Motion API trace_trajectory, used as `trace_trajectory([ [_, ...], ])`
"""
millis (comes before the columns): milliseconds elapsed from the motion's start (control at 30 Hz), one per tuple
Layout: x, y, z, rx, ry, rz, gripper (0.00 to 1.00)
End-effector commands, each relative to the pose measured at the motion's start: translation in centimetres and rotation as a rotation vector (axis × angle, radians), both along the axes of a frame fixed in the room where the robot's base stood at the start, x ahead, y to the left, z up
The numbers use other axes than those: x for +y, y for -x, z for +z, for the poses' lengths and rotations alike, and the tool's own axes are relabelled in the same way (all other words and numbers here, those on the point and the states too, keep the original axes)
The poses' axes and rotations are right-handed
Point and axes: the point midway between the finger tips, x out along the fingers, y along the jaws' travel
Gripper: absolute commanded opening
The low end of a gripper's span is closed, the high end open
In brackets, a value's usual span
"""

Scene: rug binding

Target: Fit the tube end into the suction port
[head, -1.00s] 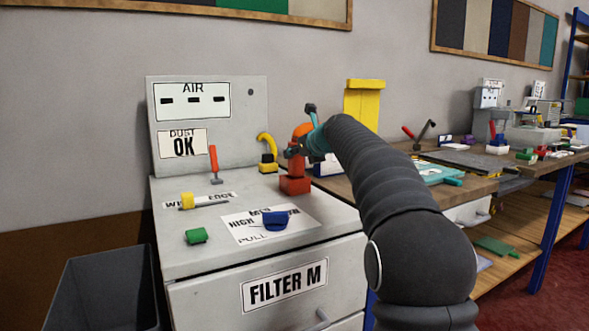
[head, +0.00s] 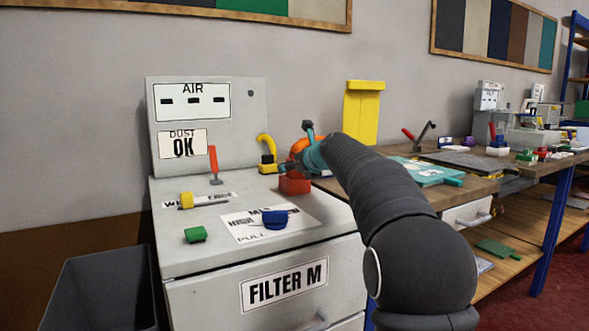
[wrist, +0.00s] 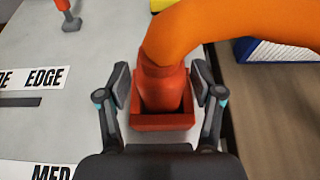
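The orange tube (wrist: 220,32) curves in from the right and bends down to a red tube end (wrist: 165,88). In the wrist view the tube end stands inside the square red suction port (wrist: 162,122); how deep it sits I cannot tell. The port (head: 294,184) is on the grey cabinet top near its right edge. My gripper (wrist: 161,84) has one finger on each side of the tube end, with a narrow gap at the left finger, so it looks open. In the head view my gripper (head: 294,166) hides most of the tube end.
A workbench (head: 470,186) with tools stands right.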

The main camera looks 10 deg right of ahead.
Motion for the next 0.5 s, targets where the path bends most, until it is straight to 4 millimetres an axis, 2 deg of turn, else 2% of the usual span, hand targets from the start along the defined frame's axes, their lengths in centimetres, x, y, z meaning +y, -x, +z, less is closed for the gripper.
trace_trajectory([
  [267,-0.2,0.4,0.3,-0.001,0.001,-0.001,0.66],
  [367,-0.5,1.4,0.7,-0.002,0.001,-0.001,0.66],
  [500,-1.3,3.6,1.7,-0.003,0.0,-0.003,0.66],
])
